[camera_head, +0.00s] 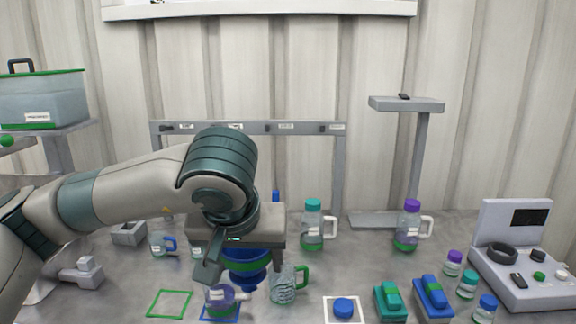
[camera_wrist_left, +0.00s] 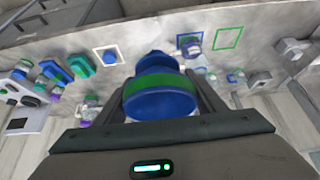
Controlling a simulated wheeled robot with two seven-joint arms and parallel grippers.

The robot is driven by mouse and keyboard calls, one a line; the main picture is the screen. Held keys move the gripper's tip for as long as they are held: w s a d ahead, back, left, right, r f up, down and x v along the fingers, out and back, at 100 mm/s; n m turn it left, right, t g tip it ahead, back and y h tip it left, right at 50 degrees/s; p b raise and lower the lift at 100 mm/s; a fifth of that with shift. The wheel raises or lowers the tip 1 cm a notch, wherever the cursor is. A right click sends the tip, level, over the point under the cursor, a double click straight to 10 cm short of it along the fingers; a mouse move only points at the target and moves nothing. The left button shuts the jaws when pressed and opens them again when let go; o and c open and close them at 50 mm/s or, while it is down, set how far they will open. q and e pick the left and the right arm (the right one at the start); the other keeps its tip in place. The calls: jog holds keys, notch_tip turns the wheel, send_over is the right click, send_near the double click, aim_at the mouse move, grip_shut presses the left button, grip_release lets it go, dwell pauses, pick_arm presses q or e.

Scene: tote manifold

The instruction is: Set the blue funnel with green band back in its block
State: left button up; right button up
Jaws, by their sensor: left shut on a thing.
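The blue funnel with a green band (camera_head: 248,268) is held between the fingers of my left gripper (camera_head: 236,254), above the table near the middle. In the left wrist view the funnel (camera_wrist_left: 160,95) sits between the two fingers (camera_wrist_left: 165,88), its green band across the body. A small grey block with a hollow top (camera_head: 128,234) stands on the table at the left; it may be the funnel's block, but I cannot tell for sure. A grey block also shows at the right of the left wrist view (camera_wrist_left: 260,80). My right gripper is not seen.
A grey knobbed fixture (camera_head: 83,273) is further left. Bottles (camera_head: 313,230) stand behind.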

pick_arm(q)
jog(key=shift+w+a+f, duration=0.15)
jog(key=shift+a+f, duration=0.15)
jog(key=shift+f, duration=0.1)
jog(key=w+a+f, duration=0.1)
jog(key=a+f, duration=1.2)
jog(key=f, duration=0.4)
jog(key=shift+w+a+f, duration=0.2)
jog(key=shift+w+f, duration=0.05)
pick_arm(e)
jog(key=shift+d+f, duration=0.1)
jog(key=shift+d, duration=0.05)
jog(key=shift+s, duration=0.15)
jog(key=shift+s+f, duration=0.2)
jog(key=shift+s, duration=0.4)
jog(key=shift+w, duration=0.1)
